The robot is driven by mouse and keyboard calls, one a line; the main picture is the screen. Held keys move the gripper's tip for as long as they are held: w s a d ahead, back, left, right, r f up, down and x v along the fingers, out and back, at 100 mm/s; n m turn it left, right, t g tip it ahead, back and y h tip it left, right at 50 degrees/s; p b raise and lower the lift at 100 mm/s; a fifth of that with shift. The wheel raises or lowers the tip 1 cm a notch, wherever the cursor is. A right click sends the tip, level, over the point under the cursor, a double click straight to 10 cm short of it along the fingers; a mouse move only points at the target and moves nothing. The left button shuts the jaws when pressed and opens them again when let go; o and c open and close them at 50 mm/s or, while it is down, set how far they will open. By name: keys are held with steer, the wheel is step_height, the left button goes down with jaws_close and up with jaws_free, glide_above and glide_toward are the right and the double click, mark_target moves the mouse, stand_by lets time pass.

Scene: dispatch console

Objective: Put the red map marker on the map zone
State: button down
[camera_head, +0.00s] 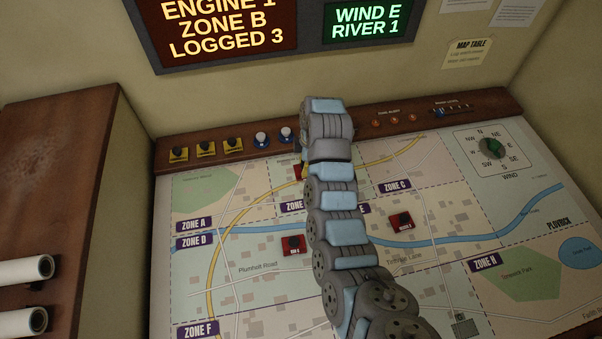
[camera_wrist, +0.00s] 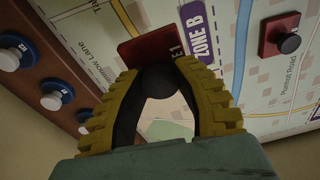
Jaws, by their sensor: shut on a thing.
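In the wrist view, my gripper (camera_wrist: 158,82) has its yellow fingers closed around the dark round knob of a red marker (camera_wrist: 150,47). The marker's red base lies just beyond the fingertips, beside the purple ZONE B label (camera_wrist: 199,32) of the map. I cannot tell whether the base touches the map. In the head view, a sliver of red and yellow shows beside my arm, which hides the gripper. Two other red markers with dark knobs stand on the map (camera_head: 255,180), one left of my arm (camera_head: 293,245) and one right of it (camera_head: 401,222).
The wooden back ledge carries yellow-based switches (camera_head: 206,148), blue-based buttons (camera_head: 262,138) and a slider (camera_head: 440,112). A wind dial (camera_head: 491,149) is at the map's right. A wall screen (camera_head: 220,25) reads "ENGINE 1 ZONE B LOGGED 3". Paper rolls (camera_head: 25,270) lie at left.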

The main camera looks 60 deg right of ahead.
mark_target(303, 163)
steer(key=shift+w+d+f+b, duration=0.3)
steer(key=shift+d+f+b, duration=0.1)
steer(key=shift+f+b, duration=0.1)
steer(key=shift+w+d+r, duration=0.1)
steer(key=shift+d+r, duration=0.1)
steer(key=shift+w+d+f+p, duration=0.3)
steer(key=shift+w+f+p, duration=0.1)
steer(key=shift+f, duration=0.35)
steer(key=shift+w+d+f, duration=0.3)
steer(key=shift+d+f, duration=0.1)
steer(key=shift+f, duration=0.15)
steer(key=shift+w+d+f, duration=0.25)
steer(key=shift+d+f, duration=0.15)
steer(key=shift+f, duration=0.15)
steer(key=shift+w+d+f+b, duration=0.15)
steer(key=shift+w+f+b, duration=0.1)
steer(key=shift+f+b, duration=0.35)
steer(key=shift+w+d+f, duration=0.1)
steer(key=shift+w+d, duration=0.05)
steer(key=shift+d, duration=0.1)
steer(key=shift+f, duration=0.15)
steer(key=shift+b, duration=0.3)
steer(key=shift+w+f, duration=0.1)
